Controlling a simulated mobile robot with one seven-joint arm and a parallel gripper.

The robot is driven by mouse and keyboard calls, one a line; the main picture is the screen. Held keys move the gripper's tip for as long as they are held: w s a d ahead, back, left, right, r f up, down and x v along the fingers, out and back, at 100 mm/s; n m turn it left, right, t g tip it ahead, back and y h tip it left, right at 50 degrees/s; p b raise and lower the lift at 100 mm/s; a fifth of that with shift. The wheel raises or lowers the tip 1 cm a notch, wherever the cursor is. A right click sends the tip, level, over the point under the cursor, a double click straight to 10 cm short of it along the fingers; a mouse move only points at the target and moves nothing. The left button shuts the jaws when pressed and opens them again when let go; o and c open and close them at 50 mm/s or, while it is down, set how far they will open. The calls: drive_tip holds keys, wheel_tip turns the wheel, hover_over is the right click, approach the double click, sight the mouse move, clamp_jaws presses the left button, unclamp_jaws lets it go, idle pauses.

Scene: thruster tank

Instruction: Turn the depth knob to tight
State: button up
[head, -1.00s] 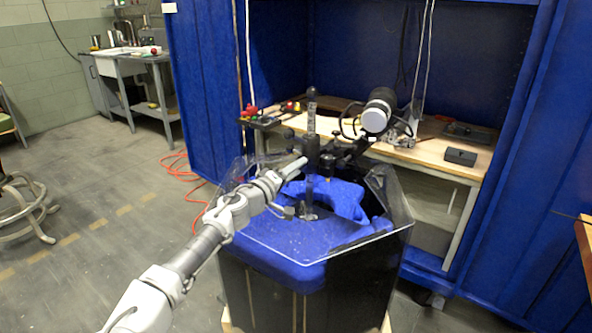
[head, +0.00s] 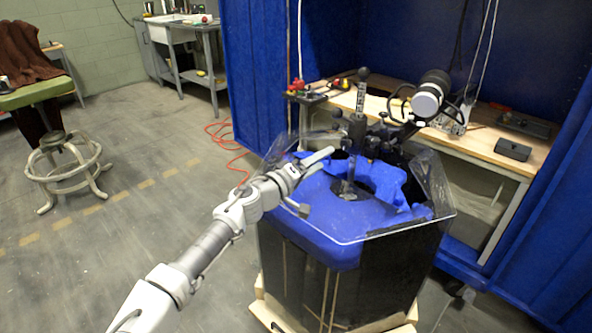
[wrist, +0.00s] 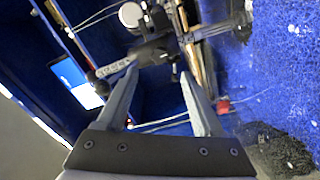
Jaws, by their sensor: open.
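The tank (head: 345,270) has black sides, a clear rim and a blue top. A vertical post with a scale (head: 361,97) and a dark ball top rises from it, held in a black clamp (head: 357,130). I cannot make out for sure which part is the depth knob, nor its setting. My gripper (head: 325,157) is left of the clamp, above the tank's near left rim, apart from the post. In the wrist view my gripper (wrist: 158,76) is open and empty; the black clamp (wrist: 155,50) shows beyond and between the fingertips, with the scaled post (wrist: 118,66) to its left.
A black camera-like cylinder (head: 432,93) on an arm stands right of the post. A wooden bench (head: 480,140) is behind, inside blue walls. The clear rim (head: 355,240) stands up around the tank. A stool (head: 68,165) is at left; the floor between is mostly open.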

drive_tip(key=p+v, duration=0.1)
drive_tip(key=v, duration=0.7)
drive_tip(key=shift+s+a+p, duration=0.25)
drive_tip(key=shift+a+p, duration=0.05)
